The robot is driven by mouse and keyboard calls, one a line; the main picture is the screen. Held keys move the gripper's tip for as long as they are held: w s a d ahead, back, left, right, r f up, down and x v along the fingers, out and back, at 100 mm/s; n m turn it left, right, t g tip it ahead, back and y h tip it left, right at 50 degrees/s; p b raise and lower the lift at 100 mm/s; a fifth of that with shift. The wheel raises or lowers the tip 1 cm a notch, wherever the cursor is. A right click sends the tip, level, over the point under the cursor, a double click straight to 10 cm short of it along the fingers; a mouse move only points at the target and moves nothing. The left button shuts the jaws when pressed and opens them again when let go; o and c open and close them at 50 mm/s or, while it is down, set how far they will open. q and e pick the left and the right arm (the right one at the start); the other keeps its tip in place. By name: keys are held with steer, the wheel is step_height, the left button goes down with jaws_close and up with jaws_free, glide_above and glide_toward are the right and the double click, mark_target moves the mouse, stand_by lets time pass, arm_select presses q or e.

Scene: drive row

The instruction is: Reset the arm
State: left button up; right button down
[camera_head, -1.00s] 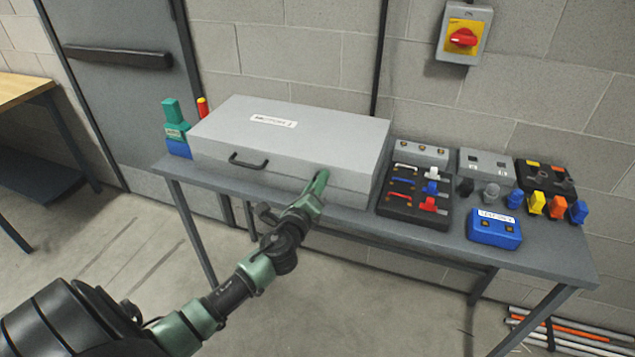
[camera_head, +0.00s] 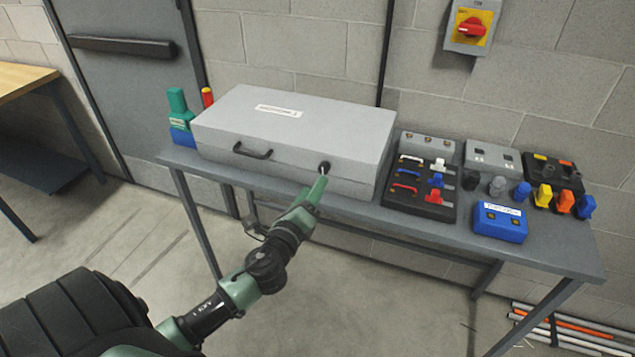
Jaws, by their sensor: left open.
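My left arm reaches in from the lower left. Its green left gripper (camera_head: 318,190) is open, at the right part of the front of a large grey case (camera_head: 300,118). A small round black fitting with a light pin or shaft (camera_head: 324,167) shows on the case front, just above the fingertips. I cannot tell whether the fingertips touch it. The case lid is shut and carries a white label and a black handle (camera_head: 252,152). My right gripper is not in view.
The case stands on a grey table (camera_head: 520,252). To its right are a black tray (camera_head: 420,200) with coloured parts, a blue box (camera_head: 500,222) and several coloured plugs. A red rotary switch (camera_head: 472,27) is on the wall.

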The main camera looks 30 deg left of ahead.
arm_select(q)
steer(key=shift+s+d, duration=0.1)
steer(key=shift+s, duration=0.3)
steer(key=shift+f, duration=0.1)
steer(key=s+f+n+g+h, duration=0.1)
steer(key=s+f+n+g, duration=0.25)
steer(key=f, duration=0.75)
steer(key=s+f+n+g, duration=0.2)
steer(key=s+f+n, duration=0.15)
steer(key=f, duration=0.85)
steer(key=s+f+n+g+h, duration=0.1)
steer(key=s+f+n+g, duration=0.2)
steer(key=f, duration=0.8)
steer(key=s+d+f+n+g, duration=0.2)
steer(key=s+f, duration=0.5)
steer(key=s, duration=0.4)
steer(key=s+d+f+n+g+h, duration=0.1)
steer(key=s+d+f+n+g, duration=0.2)
steer(key=s, duration=0.9)
steer(key=s+d+f+n+g+h, duration=0.1)
steer(key=s+d+f+n+g, duration=0.2)
steer(key=s+d+f+n, duration=0.3)
steer(key=s+d+f, duration=0.1)
steer(key=s+f, duration=0.4)
steer(key=s, duration=0.1)
steer(key=shift+f, duration=0.3)
steer(key=shift+s+d, duration=0.1)
